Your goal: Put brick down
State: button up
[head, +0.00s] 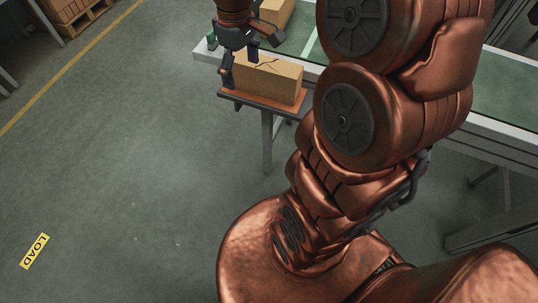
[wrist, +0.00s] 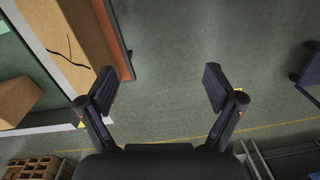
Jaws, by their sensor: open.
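A tan brick (head: 268,82) with a dark crack across its top lies on a small stand with an orange top (head: 262,101). In the wrist view the cracked brick (wrist: 68,40) is at the upper left, beside the stand's orange edge (wrist: 122,62). My gripper (head: 250,57) is at the left end of this brick in the head view. In the wrist view my gripper (wrist: 160,88) has its fingers spread wide, with only bare floor between them. Its left finger overlaps the brick's near edge in the picture; I cannot tell if they touch.
A second brick (head: 276,12) sits on the green conveyor (head: 500,90) behind the stand; it also shows in the wrist view (wrist: 14,102). A wooden pallet (head: 75,14) is at the far left. The floor left of the stand is clear.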

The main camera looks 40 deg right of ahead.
jog(key=s+a+f+m, duration=0.1)
jog(key=s+a, duration=0.3)
jog(key=s, duration=0.6)
jog(key=s+a+f+m+g, duration=0.1)
jog(key=s+a+f+m, duration=0.1)
jog(key=s, duration=0.9)
jog(key=shift+a+m, duration=0.9)
jog(key=shift+a, duration=0.15)
jog(key=shift+r+p, duration=0.35)
